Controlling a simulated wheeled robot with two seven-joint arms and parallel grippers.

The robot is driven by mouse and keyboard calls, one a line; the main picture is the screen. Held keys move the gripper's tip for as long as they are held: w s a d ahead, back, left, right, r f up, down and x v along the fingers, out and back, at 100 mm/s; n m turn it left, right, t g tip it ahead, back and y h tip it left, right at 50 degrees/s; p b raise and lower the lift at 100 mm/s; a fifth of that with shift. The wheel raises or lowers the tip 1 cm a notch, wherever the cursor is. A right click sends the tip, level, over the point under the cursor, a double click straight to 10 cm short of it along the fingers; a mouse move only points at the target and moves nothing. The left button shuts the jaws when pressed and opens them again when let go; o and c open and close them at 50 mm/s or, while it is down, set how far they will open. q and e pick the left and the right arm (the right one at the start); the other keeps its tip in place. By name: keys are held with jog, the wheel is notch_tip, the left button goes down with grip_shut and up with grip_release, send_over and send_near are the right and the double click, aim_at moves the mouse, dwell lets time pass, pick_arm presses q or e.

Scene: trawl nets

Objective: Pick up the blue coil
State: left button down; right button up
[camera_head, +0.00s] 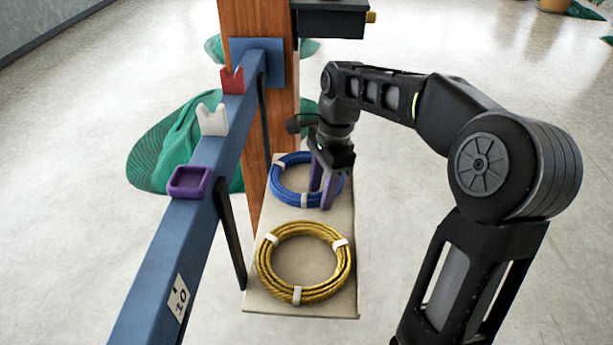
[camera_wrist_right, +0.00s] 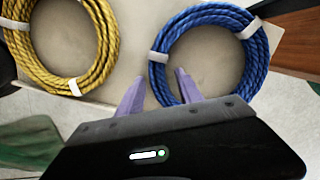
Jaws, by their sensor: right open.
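The blue coil (camera_head: 283,196) is a ring of blue rope with white ties, lying flat on the far part of a pale shelf board (camera_head: 345,300). My right gripper (camera_head: 322,200) is over the near right side of the blue coil, its purple fingers pointing down and apart. In the right wrist view, the fingers (camera_wrist_right: 157,88) stand one on each side of the near left part of the blue coil's band (camera_wrist_right: 265,60); I cannot tell whether they touch it. The left gripper does not show.
A yellow coil (camera_head: 347,272) lies nearer on the board. A blue beam (camera_head: 190,215) with red, white and purple holders runs along the left. A wooden post (camera_head: 258,110) stands behind. Green netting (camera_head: 165,150) lies left. A dark box (camera_head: 330,18) is above.

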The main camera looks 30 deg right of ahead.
dwell(0.4)
grip_shut()
dwell(1.3)
